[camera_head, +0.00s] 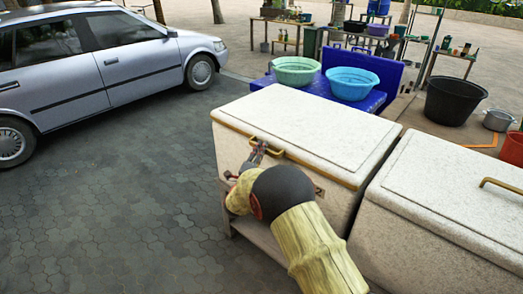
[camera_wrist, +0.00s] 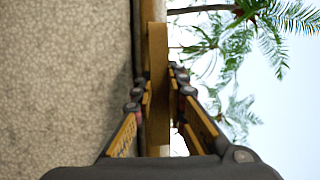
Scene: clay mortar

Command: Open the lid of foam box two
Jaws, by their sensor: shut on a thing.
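A white speckled foam box (camera_head: 334,200) with a closed lid (camera_head: 310,125) stands in the middle of the head view. A brass-coloured handle (camera_head: 292,158) runs along the lid's front edge. My gripper (camera_head: 259,150) is at this handle and shut on it. In the wrist view, the fingers of my gripper (camera_wrist: 158,85) lie on both sides of the brass bar (camera_wrist: 158,45), with the speckled box surface (camera_wrist: 65,80) at left. A second white foam box (camera_head: 430,235) stands to the right, its lid (camera_head: 465,185) closed, with its own brass handle (camera_head: 500,185).
Behind the boxes, a green basin (camera_head: 295,72) and a blue basin (camera_head: 351,85) stand on a blue chest (camera_head: 318,94). A black tub (camera_head: 454,101) is at the back right. A silver car (camera_head: 100,65) is parked at left. The paved ground (camera_head: 120,200) at front left is clear.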

